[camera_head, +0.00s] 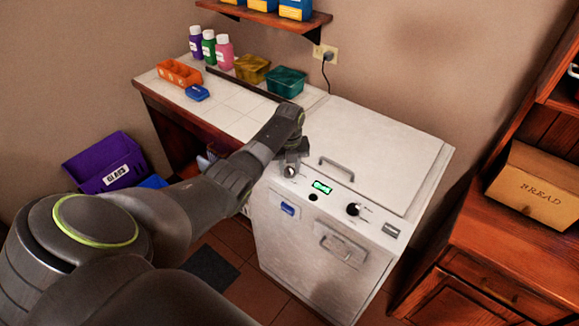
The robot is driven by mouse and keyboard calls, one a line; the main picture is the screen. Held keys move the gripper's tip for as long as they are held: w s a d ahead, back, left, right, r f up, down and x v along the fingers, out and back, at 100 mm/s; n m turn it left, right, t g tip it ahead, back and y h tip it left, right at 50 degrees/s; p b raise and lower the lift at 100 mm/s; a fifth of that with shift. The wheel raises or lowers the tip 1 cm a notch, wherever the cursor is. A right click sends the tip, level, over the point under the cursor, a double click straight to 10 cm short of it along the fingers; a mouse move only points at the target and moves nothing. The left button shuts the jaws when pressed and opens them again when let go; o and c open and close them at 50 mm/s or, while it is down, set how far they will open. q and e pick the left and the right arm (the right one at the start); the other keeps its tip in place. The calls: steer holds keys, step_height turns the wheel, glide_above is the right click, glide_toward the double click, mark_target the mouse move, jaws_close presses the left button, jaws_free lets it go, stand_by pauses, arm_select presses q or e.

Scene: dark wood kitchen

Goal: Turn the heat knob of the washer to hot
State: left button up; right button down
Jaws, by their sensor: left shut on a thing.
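The white washer (385,150) stands in the middle, with a sloped control panel along its front top edge. The panel has a green lit display (322,188), a small black button (313,197) and a larger black dial (354,209). My left gripper (291,166) reaches from above to the panel's left end, where it is shut on a small round knob (290,171). The gripper partly covers this knob, and its markings are too small to read. My right gripper is not in view.
A tiled counter (235,105) left of the washer holds bottles, an orange tray (179,72) and small bins. A purple bin (105,165) is at the left. A wooden cabinet with a bread box (535,185) is at the right. The washer's lid is closed.

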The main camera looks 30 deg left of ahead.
mark_target(290, 167)
arm_select(q)
steer(key=shift+m, duration=0.3)
steer(key=o, duration=1)
steer(key=shift+c, duration=0.2)
step_height(290, 167, up, 18)
steer(key=shift+f, duration=0.2)
steer(key=shift+f, duration=0.1)
